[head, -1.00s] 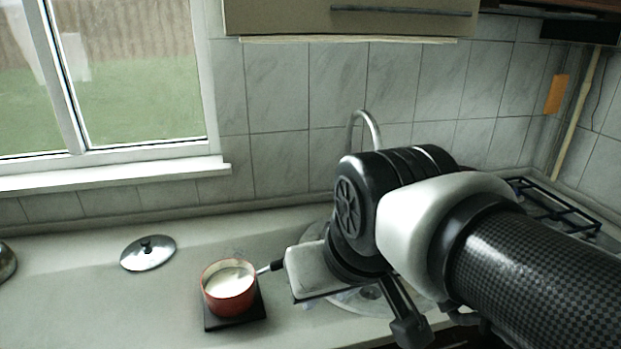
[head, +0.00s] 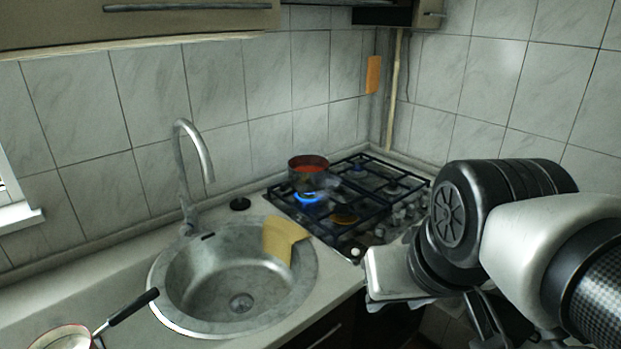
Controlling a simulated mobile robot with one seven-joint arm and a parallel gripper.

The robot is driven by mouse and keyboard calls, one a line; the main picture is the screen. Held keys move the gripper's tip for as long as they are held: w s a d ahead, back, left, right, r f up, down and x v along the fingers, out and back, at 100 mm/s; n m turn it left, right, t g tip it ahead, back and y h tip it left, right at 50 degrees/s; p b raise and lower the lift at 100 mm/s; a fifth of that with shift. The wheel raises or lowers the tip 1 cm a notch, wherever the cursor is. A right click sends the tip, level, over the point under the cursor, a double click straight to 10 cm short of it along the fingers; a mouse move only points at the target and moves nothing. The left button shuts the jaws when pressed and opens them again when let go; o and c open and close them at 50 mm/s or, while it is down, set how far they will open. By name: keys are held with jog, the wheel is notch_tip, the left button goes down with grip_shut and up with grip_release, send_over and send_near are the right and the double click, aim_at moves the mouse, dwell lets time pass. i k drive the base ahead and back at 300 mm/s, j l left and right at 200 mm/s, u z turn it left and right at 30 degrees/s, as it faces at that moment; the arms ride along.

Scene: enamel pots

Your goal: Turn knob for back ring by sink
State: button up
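The gas stove (head: 275,203) stands right of the sink. A dark pot with red contents (head: 308,180) is on its back ring by the sink, and a blue flame (head: 308,198) burns under it. The stove's knobs run along its front right edge; a pale one (head: 355,251) shows at the near end. Others are small, and my arm may cover some. I cannot tell which knob serves the back ring. My gripper (head: 388,276) is in front of the stove's near corner, low and right of the knobs. Its fingers are not clear, and I see nothing held.
The round steel sink (head: 165,305) with a tall tap (head: 190,165) is left of the stove; a yellow cloth (head: 283,240) hangs over its rim. A red-rimmed pan (head: 62,338) with a black handle is at bottom left. Tiled walls close the corner behind the stove.

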aim_at(378, 232)
jog(key=i+l+z, duration=0.1)
jog(key=z, duration=0.3)
jog(key=i+l+z, duration=0.15)
jog(key=l+z, duration=0.25)
jog(key=i+z, duration=0.15)
jog(key=z, duration=0.25)
jog(key=i+l+u, duration=0.1)
jog(key=i+u, duration=0.15)
jog(key=u, duration=0.2)
jog(key=i+l+u, duration=0.2)
jog(key=u, duration=0.25)
jog(key=i+u, duration=0.1)
jog(key=u, duration=0.3)
jog(key=l+u, duration=0.1)
jog(key=u, duration=0.25)
jog(key=i+l+u, duration=0.1)
jog(key=u, duration=0.3)
